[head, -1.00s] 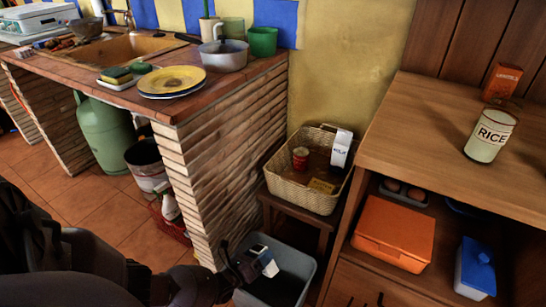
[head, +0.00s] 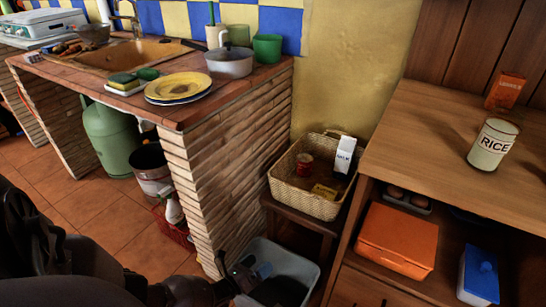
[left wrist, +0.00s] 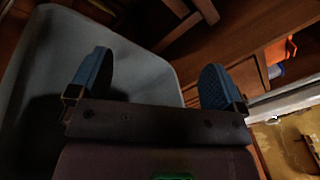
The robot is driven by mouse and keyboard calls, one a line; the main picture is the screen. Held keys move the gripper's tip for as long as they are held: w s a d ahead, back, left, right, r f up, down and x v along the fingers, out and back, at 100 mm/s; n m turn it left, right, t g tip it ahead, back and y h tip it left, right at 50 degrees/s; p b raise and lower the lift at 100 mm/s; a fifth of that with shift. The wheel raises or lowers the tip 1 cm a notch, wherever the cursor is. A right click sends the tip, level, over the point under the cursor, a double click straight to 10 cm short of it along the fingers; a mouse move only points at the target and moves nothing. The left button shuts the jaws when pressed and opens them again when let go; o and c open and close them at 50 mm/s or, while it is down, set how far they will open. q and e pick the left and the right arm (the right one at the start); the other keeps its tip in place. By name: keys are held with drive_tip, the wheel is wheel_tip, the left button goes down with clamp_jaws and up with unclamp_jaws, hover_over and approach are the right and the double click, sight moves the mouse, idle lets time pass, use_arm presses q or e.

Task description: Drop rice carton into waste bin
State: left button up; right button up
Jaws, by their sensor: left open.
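The waste bin (head: 300,262) is a grey-blue open bin on the floor beside the brick counter. My left gripper (head: 256,272) is over its left part. In the left wrist view the blue fingers (left wrist: 155,84) are wide apart with nothing between them, and the bin's pale inner wall (left wrist: 140,50) shows behind them. The bin's inside is dark and partly hidden by my gripper; I cannot make out a carton in it. A cream cylindrical container marked RICE (head: 493,144) stands upright on the wooden counter at the right. My right gripper is not in view.
A wicker basket (head: 318,206) with a milk carton (head: 345,154) and a red can (head: 304,164) sits on a low stand behind the bin. The brick counter side (head: 237,150) rises left of it. The wooden cabinet (head: 365,287) stands at the right.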

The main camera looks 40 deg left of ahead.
use_arm(q)
drive_tip(key=s+p, duration=0.1)
drive_tip(key=s, duration=0.7)
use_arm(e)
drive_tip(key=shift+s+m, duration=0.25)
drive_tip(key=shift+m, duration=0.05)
use_arm(q)
drive_tip(key=shift+a, duration=0.1)
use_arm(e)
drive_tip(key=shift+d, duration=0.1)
